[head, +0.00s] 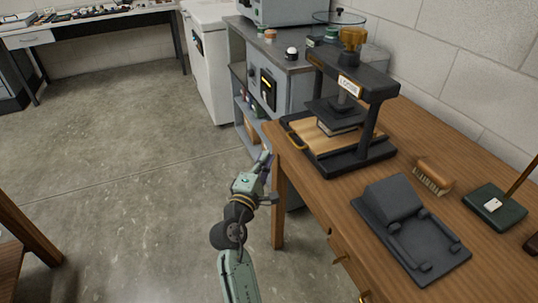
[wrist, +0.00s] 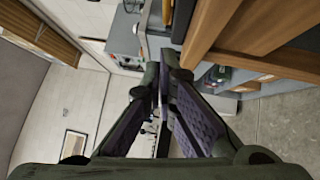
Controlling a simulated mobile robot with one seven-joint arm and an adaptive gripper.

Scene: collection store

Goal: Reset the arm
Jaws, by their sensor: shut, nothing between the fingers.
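My arm reaches out over the floor to the left of the wooden workbench in the head view. My gripper (head: 266,160) is at its far end, close to the bench's left front corner and apart from what stands on the bench. In the wrist view my gripper (wrist: 160,68) shows its two dark-padded fingers meeting at the tips. It is shut and empty.
The wooden workbench (head: 310,206) bears a black press (head: 368,120), a dark grey moulded stand (head: 420,235), a brush (head: 433,177) and a green-based object (head: 494,208). A grey cabinet (head: 290,90) stands behind. Open concrete floor (head: 120,170) lies to the left.

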